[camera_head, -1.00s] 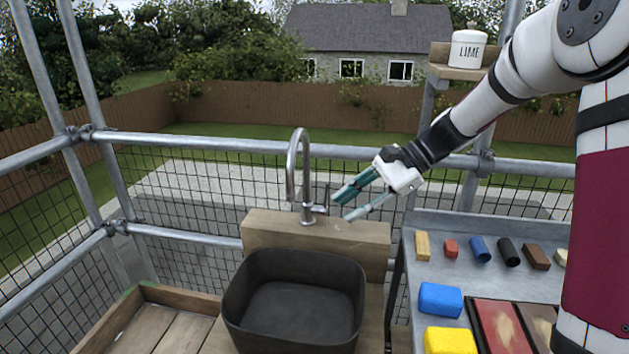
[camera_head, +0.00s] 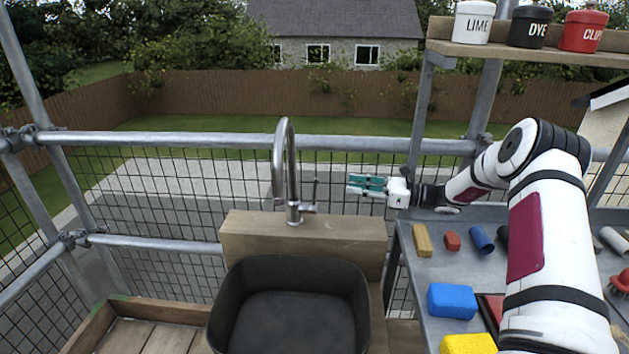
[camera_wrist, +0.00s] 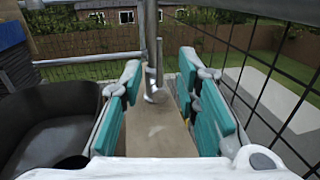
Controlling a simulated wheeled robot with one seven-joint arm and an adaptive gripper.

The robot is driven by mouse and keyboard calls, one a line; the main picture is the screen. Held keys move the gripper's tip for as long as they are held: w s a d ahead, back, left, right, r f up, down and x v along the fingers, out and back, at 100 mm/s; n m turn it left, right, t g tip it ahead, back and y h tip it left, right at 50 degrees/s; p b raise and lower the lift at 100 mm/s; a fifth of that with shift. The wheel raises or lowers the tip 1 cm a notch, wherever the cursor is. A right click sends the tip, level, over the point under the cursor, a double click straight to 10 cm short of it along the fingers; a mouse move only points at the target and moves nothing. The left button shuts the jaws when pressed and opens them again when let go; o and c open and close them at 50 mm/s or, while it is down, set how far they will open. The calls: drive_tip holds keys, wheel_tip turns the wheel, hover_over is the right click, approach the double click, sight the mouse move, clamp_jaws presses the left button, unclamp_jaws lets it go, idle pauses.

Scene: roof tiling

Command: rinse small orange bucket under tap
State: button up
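The tap (camera_head: 284,160) is a grey gooseneck on a wooden block behind the basin, with a small upright lever (camera_head: 315,193) on its right side. My gripper (camera_head: 350,186) has teal finger pads, is level, and points left at the tap from the right, a short way off the lever. In the wrist view my gripper (camera_wrist: 160,88) is open and empty, and the tap (camera_wrist: 151,30) and its lever show in the gap between its fingers. No water is seen running. I see no orange bucket in any view.
The black basin (camera_head: 222,300) stands in front of the tap and looks empty. A grey bench (camera_head: 408,250) at right holds coloured blocks and a blue sponge (camera_head: 452,300). A shelf (camera_head: 500,50) carries labelled pots. Scaffold rails (camera_head: 240,141) and mesh run behind.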

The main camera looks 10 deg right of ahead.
hover_over(315, 204)
drive_tip(key=shift+w+p, duration=0.2)
drive_tip(key=shift+p, duration=0.1)
drive_tip(key=shift+c, duration=0.3)
drive_tip(key=shift+d, duration=0.1)
clamp_jaws()
